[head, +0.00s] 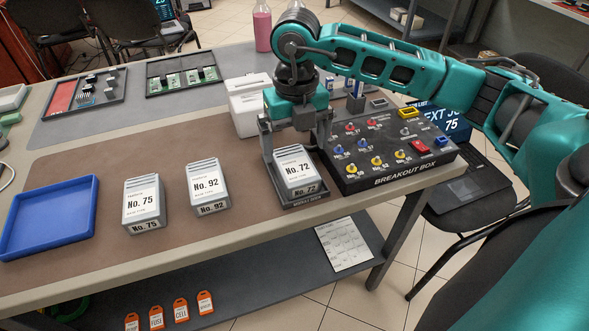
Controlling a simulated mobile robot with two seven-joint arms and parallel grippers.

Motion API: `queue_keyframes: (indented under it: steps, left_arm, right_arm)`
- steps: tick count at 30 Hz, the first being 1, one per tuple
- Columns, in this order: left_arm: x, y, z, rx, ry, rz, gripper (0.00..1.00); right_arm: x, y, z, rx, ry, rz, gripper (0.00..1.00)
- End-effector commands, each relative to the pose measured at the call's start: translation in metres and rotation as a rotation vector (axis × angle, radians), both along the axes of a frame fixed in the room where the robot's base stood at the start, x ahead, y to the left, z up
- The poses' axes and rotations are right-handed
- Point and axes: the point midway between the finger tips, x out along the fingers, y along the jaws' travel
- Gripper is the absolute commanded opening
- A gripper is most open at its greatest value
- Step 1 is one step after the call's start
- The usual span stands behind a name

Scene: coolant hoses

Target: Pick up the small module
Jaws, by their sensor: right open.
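Three grey-white modules with printed labels are in the head view. Module No. 75 (143,203) and module No. 92 (207,186) stand on the brown mat. Module No. 72 (294,170) sits in a dark dock (307,200) at the mat's right end. They look similar in size, so I cannot tell which one the task calls small. My right gripper (297,152) is open, pointing down, with its fingers on either side of the upper part of module No. 72. I cannot tell whether the fingers touch it. My left gripper is out of view.
A black breakout box (385,160) with coloured knobs stands close to the right of the dock. A blue tray (50,218) lies empty at the left. White boxes (249,108) stand behind the gripper. A screen (445,122) showing 75 is behind the breakout box.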

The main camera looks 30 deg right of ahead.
Motion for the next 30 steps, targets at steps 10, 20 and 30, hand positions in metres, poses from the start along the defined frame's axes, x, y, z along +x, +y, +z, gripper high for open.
queue_keyframes:
  steps: [10,20,30]
  left_arm:
    - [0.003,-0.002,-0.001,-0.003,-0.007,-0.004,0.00]
    - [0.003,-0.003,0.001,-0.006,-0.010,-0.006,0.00]
    - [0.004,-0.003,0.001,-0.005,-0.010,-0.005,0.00]
  right_arm:
    - [0.001,0.001,-0.046,0.001,0.003,0.001,1.00]
    - [0.001,0.001,-0.052,0.001,0.001,0.001,0.98]
    - [0.001,0.001,-0.051,0.001,0.001,0.001,0.66]
